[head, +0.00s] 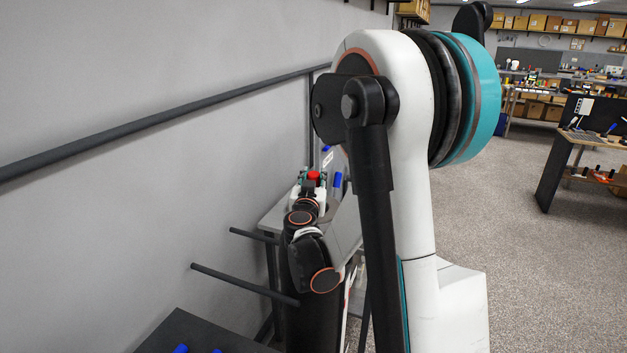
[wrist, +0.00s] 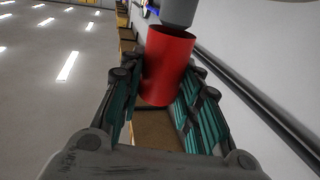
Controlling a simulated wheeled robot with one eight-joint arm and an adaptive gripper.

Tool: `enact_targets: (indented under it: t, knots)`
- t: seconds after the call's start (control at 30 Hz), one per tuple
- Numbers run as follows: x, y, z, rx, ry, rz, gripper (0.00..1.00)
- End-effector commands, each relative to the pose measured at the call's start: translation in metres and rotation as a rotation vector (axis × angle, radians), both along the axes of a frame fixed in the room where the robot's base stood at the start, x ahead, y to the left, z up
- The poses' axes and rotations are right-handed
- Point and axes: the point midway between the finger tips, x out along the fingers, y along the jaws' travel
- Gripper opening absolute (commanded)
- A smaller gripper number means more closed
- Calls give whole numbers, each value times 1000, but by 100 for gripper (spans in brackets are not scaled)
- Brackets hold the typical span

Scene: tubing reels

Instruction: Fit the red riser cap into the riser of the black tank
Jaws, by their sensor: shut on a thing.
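The red riser cap (wrist: 168,65) is a plain red cylinder, held between the two fingers of my gripper (wrist: 155,100) in the wrist view. A grey cylindrical piece (wrist: 180,10) shows just past its far end; I cannot tell whether it is part of the cap or a separate thing. In the head view the red cap (head: 314,175) is a small red spot at my gripper (head: 313,184), beyond my arm. I cannot make out the black tank or its riser for certain; my arm hides much of that area.
A grey table (head: 270,218) stands along the wall behind my arm, with blue items (head: 337,180) near the cap. Dark rails (head: 150,125) run along the left wall. A dark surface (head: 185,335) with blue pieces is at front left. Open floor (head: 505,215) lies to the right.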

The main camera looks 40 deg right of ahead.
Motion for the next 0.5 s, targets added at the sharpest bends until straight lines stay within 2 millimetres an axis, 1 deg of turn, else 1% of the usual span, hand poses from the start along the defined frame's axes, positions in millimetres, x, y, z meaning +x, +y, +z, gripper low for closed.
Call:
enact_targets:
  t: [0.5]
  knots:
    - [0, 0, -15, 0, 0, 0, 7]
